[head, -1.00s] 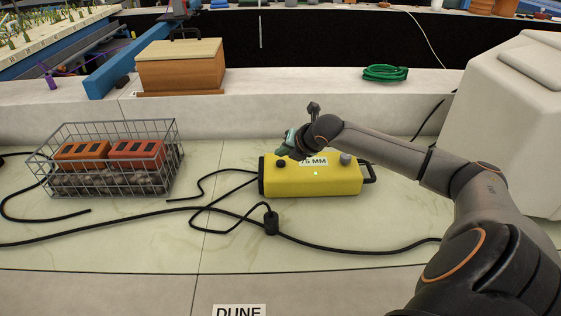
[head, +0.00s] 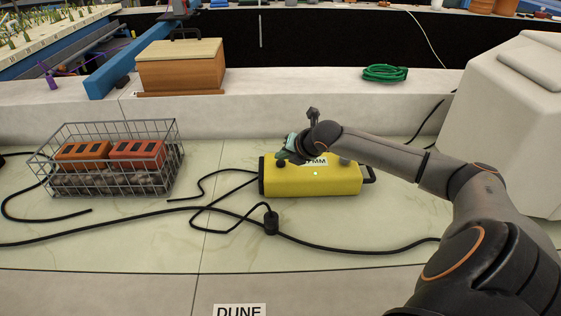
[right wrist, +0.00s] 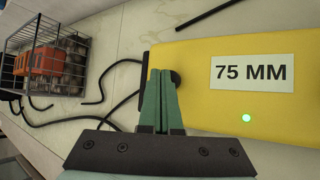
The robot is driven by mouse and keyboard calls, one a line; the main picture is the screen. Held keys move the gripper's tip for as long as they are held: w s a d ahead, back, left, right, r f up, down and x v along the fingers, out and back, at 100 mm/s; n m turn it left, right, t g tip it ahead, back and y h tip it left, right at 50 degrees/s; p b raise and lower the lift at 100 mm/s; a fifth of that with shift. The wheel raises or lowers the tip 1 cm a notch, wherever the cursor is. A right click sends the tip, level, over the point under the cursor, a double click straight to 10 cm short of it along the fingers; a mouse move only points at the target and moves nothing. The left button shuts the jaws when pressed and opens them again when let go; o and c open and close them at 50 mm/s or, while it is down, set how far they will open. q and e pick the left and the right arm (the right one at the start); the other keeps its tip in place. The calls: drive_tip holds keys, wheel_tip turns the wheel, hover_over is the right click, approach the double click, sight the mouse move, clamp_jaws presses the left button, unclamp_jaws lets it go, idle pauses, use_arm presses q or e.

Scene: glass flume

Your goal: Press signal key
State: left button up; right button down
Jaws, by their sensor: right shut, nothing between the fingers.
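A yellow box (head: 313,184) with a white "75 MM" label and a lit green light lies on the pale counter; it also shows in the right wrist view (right wrist: 205,110). A round black key (head: 280,164) is on its left end, and it shows partly behind my fingers in the right wrist view (right wrist: 177,78). My right gripper (head: 283,156) is shut and empty, its green fingertips right at the black key. I cannot tell whether they touch it. In the right wrist view the closed fingers (right wrist: 160,75) overlap the key's left side. My left gripper is out of view.
A wire basket (head: 112,190) with orange blocks stands to the left. Black cables (head: 130,239) run across the counter, one with a dark plug (head: 271,222). A large pale block (head: 510,110) is at the right. A green hose coil (head: 385,73) lies on the ledge behind.

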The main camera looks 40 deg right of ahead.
drive_tip(key=shift+f, duration=0.4)
drive_tip(key=shift+r, duration=0.1)
idle(0.3)
drive_tip(key=shift+r+p, duration=0.9)
drive_tip(key=shift+p, duration=0.5)
